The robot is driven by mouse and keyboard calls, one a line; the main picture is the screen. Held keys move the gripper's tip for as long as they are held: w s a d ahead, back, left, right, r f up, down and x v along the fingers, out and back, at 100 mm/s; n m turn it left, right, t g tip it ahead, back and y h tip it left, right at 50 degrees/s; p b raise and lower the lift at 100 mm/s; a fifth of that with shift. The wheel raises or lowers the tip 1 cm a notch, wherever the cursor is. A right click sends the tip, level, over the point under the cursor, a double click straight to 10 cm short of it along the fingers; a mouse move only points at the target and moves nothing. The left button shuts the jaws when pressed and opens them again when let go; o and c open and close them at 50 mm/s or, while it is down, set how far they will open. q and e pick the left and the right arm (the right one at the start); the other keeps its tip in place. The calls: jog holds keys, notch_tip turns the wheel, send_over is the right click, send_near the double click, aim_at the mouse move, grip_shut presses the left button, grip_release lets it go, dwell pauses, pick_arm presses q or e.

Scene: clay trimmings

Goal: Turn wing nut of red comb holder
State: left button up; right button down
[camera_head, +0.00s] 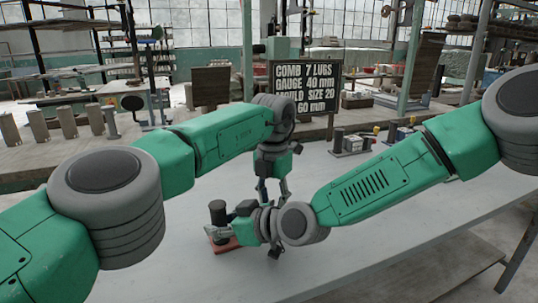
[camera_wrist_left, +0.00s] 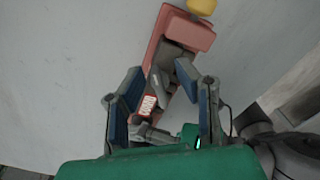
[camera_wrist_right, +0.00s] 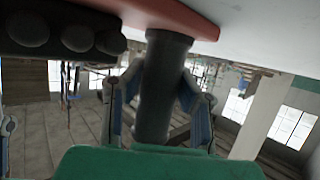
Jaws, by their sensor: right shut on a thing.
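The red comb holder (camera_head: 228,246) lies on the grey table, partly hidden by my right gripper; in the left wrist view its red body (camera_wrist_left: 188,32) runs between the fingers, with grey parts on it. I cannot clearly tell which grey part is the wing nut. My left gripper (camera_head: 273,191) points down, open and empty, above the table behind my right wrist; its blue pads (camera_wrist_left: 165,105) are wide apart. My right gripper (camera_head: 226,222) is shut on a dark round post (camera_wrist_right: 163,85), which adjoins the red part (camera_wrist_right: 170,14) in the right wrist view.
A black sign (camera_head: 305,88) with white text stands behind the table. Small devices (camera_head: 352,140) sit at the table's back right. Several grey cylinders (camera_head: 68,122) stand on a bench at left. The table's right front (camera_head: 400,225) is clear.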

pick_arm(q)
jog(key=m, duration=0.5)
jog(key=shift+s+d+m, duration=0.1)
jog(key=shift+s+m, duration=0.1)
jog(key=shift+m, duration=0.2)
jog(key=m, duration=0.5)
jog(key=shift+s+d+m, duration=0.1)
jog(key=shift+s+m, duration=0.3)
jog(key=m, duration=0.4)
jog(key=shift+s, duration=0.2)
jog(key=m, duration=0.5)
jog(key=shift+s+a+m, duration=0.2)
jog(key=shift+a+m, duration=0.2)
notch_tip(320, 180, up, 12)
jog(key=w+r+n+t, duration=0.4)
jog(key=w+r+t, duration=0.2)
jog(key=w, duration=0.4)
jog(key=w+a+r+n+t, duration=0.1)
jog(key=w+r+n+t, duration=0.3)
jog(key=w, duration=0.6)
notch_tip(320, 180, up, 2)
jog(key=t, duration=0.3)
jog(key=shift+a+r+t, duration=0.2)
jog(key=shift+t, duration=0.1)
